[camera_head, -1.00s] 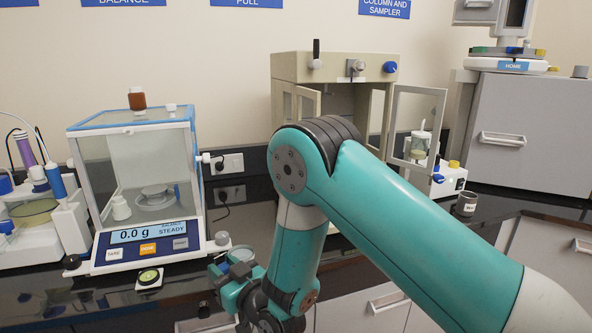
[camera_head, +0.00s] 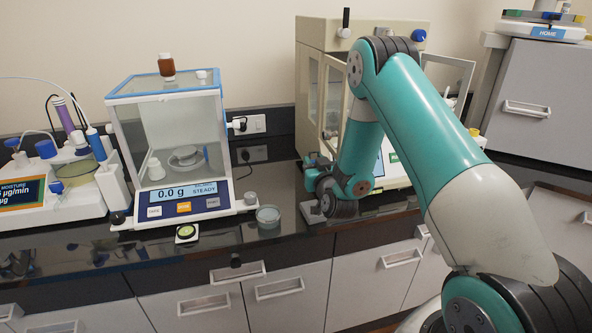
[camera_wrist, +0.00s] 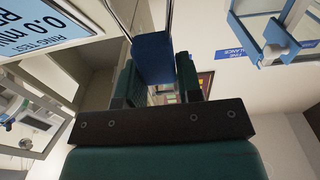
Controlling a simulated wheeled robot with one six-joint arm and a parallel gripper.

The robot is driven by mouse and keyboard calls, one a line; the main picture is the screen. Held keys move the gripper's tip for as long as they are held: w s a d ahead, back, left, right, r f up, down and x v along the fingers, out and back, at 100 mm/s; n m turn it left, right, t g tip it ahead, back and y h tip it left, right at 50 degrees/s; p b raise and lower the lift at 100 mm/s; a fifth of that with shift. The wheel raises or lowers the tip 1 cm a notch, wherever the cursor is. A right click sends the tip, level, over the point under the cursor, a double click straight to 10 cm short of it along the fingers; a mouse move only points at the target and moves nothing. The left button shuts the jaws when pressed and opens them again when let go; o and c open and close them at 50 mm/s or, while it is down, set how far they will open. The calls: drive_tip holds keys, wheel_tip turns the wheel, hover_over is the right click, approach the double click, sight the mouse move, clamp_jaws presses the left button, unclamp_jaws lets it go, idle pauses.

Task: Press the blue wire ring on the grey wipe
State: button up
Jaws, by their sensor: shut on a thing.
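My gripper (camera_head: 316,190) is low over the black bench, in front of the cream cabinet. In the wrist view its fingers (camera_wrist: 152,82) are shut on a blue block-like piece (camera_wrist: 152,58), which I take to be the grip of the blue wire ring. The ring itself cannot be made out. A small grey patch (camera_head: 312,214), likely the grey wipe, lies on the bench just below my gripper and is partly covered by it. I cannot tell whether the ring touches it.
A round glass dish (camera_head: 268,216) stands left of my gripper, near the bench edge. The balance (camera_head: 172,150) is further left, with a small round level (camera_head: 187,232) in front. The cream cabinet (camera_head: 311,90) with glass doors stands close behind my arm.

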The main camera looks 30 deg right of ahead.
drive_tip(key=shift+w, duration=0.1)
idle(0.3)
drive_tip(key=shift+s+b, duration=0.25)
drive_tip(key=shift+b, duration=0.05)
drive_tip(key=shift+f, duration=0.3)
wheel_tip(320, 180, down, 6)
drive_tip(key=b, duration=0.6)
drive_tip(key=shift+s+f, duration=0.1)
drive_tip(key=shift+f, duration=0.05)
drive_tip(key=shift+f+b, duration=0.6)
drive_tip(key=shift+b, duration=0.4)
idle(2.5)
drive_tip(key=shift+r, duration=0.1)
